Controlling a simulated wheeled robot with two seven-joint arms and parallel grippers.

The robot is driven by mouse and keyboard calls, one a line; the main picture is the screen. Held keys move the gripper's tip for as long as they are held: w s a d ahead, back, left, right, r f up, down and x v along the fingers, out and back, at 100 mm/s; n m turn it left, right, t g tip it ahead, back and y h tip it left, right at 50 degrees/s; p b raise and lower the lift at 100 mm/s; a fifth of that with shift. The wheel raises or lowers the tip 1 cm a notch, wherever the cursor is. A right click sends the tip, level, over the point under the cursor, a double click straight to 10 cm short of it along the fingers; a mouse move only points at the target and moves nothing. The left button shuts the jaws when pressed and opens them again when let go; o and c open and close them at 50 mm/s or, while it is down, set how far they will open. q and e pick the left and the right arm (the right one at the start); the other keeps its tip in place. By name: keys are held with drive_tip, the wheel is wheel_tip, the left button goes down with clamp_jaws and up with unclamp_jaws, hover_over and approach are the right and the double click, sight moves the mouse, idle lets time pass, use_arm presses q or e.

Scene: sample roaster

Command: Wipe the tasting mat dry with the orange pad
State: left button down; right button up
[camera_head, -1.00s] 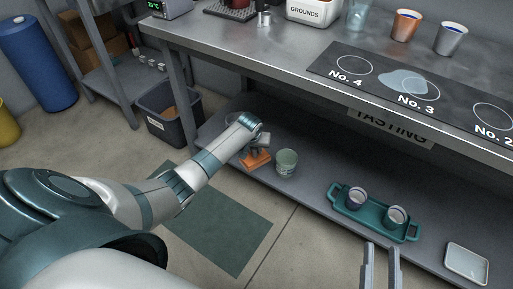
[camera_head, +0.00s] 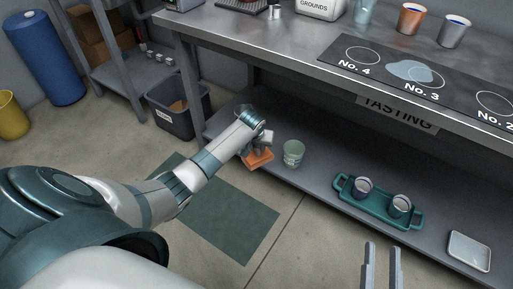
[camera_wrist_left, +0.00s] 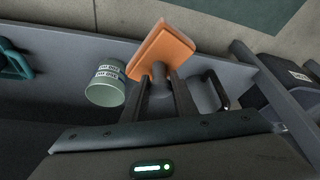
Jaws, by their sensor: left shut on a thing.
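The orange pad (camera_head: 258,158) is held by my left gripper (camera_head: 259,144) at the lower shelf, at its left end. In the left wrist view the orange pad (camera_wrist_left: 162,50) sits beyond the two fingers (camera_wrist_left: 160,88), which are shut on its grey grip. The dark tasting mat (camera_head: 440,98) lies on the upper steel counter, with circles marked No. 4, No. 3 and No. 2. A pale wet patch (camera_head: 408,70) covers part of the No. 3 circle. My right gripper (camera_head: 382,268) is at the bottom right, its two fingers apart with nothing seen between them.
A pale green cup (camera_head: 293,153) stands right of the pad on the lower shelf. A teal tray (camera_head: 380,214) with two cups and a white dish (camera_head: 469,251) are further right. An orange cup (camera_head: 411,18) and a grey cup (camera_head: 454,32) stand behind the mat. The counter overhangs the shelf.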

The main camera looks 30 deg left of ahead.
use_arm(q)
drive_tip(key=s+d+r+m, duration=0.1)
drive_tip(key=s+d+r, duration=0.3)
drive_tip(key=d+r, duration=0.3)
drive_tip(key=s+d+r+m+h, duration=0.1)
drive_tip(key=s+d+r, duration=0.3)
drive_tip(key=r, duration=1.1)
drive_tip(key=s+d+r+m, duration=0.2)
drive_tip(key=s+d+r, duration=0.3)
drive_tip(key=d+r, duration=0.4)
wheel_tip(320, 180, up, 3)
drive_tip(key=shift+d+f+h, duration=0.15)
drive_tip(key=shift+d+h, duration=0.15)
drive_tip(key=shift+d, duration=0.05)
